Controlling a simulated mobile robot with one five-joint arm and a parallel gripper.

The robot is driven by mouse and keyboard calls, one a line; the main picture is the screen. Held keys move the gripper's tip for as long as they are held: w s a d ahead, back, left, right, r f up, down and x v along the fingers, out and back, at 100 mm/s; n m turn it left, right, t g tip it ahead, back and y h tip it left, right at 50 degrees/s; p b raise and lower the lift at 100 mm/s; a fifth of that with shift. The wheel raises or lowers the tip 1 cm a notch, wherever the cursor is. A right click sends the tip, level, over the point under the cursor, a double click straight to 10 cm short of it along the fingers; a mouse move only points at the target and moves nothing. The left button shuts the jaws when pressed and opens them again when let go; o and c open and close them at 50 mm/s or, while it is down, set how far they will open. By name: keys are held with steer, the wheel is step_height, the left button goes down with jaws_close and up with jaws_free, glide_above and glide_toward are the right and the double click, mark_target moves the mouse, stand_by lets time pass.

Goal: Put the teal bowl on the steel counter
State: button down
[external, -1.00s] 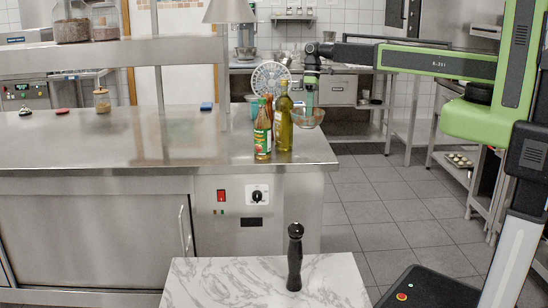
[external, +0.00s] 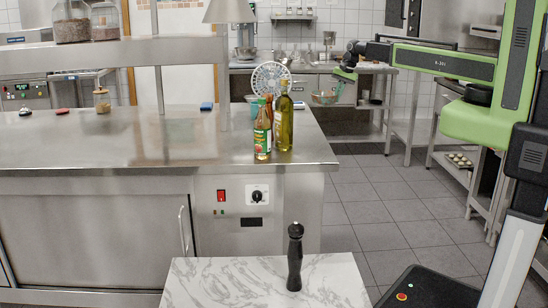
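The bowl (external: 325,98), greenish with a brownish tint, hangs in the air past the far right corner of the steel counter (external: 170,148). My gripper (external: 337,89) reaches down from the right and is shut on the bowl's right rim. The fingertips are small and hard to make out. The bowl is apart from the counter top. A teal object (external: 252,104) stands behind the bottles, partly hidden; I cannot tell its shape.
A sauce bottle (external: 262,135) and an oil bottle (external: 284,120) stand near the counter's right end, with a white fan (external: 270,78) behind them. The counter's middle is clear. A black pepper mill (external: 295,258) stands on the marble table (external: 235,285) in front.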

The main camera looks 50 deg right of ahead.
mark_target(321, 97)
steer(key=w+a+f+b, duration=0.2)
steer(key=a, duration=0.1)
steer(key=w+a+f+b, duration=0.2)
steer(key=a, duration=0.1)
steer(key=w+a+f+b, duration=0.2)
steer(key=a+f, duration=0.1)
steer(key=shift+b, duration=0.4)
steer(key=shift+w+a, duration=0.15)
steer(key=shift+a, duration=0.35)
step_height(321, 97, down, 4)
steer(key=b, duration=0.4)
steer(key=shift+f, duration=0.2)
steer(key=c, duration=1.6)
jaws_free()
steer(key=shift+r, duration=0.1)
steer(key=shift+r, duration=0.1)
